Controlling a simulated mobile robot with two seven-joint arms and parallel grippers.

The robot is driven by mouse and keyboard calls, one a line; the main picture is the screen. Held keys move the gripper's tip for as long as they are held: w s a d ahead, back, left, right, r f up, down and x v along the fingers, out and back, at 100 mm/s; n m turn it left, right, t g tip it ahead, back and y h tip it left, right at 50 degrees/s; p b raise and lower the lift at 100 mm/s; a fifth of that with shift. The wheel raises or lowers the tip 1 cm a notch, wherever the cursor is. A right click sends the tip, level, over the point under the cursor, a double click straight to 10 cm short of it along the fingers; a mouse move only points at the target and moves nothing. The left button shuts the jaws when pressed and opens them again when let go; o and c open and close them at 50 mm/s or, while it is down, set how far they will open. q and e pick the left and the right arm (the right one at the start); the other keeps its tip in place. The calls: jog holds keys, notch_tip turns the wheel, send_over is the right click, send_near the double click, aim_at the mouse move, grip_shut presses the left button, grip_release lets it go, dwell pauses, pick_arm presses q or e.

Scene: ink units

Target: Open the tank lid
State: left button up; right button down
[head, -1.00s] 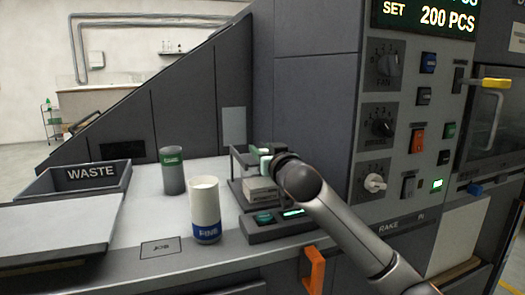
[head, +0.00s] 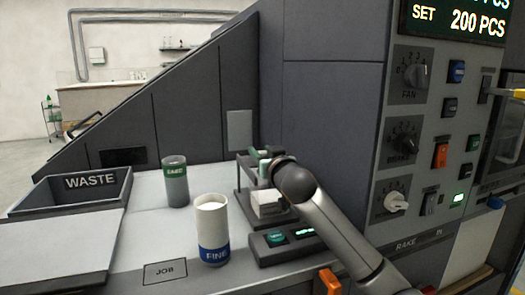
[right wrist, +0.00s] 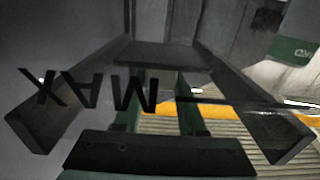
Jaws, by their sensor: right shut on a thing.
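I cannot pick out a tank lid for certain in either view. My right gripper (head: 264,166) is at the top of a small dark stand (head: 241,182), at the foot of the tall machine. My wrist hides much of the stand. In the right wrist view, two green finger-like parts (right wrist: 160,107) rise toward a dark crosspiece (right wrist: 158,55). Black letters "MAX" (right wrist: 137,95) show turned round, with a thin line beside them. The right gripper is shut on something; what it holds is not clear. My left gripper is not in view.
A white cup labelled FINE (head: 212,228) and a grey-green canister (head: 175,182) stand left of the stand. A control box (head: 277,240) lies in front. A WASTE bin (head: 60,200) is at the left. An orange handle (head: 330,279) is below the counter.

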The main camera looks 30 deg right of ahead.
jog(key=shift+c, duration=2.4)
grip_release()
jog(key=v, duration=1.2)
jog(key=shift+s, duration=0.35)
jog(key=shift+f, duration=0.1)
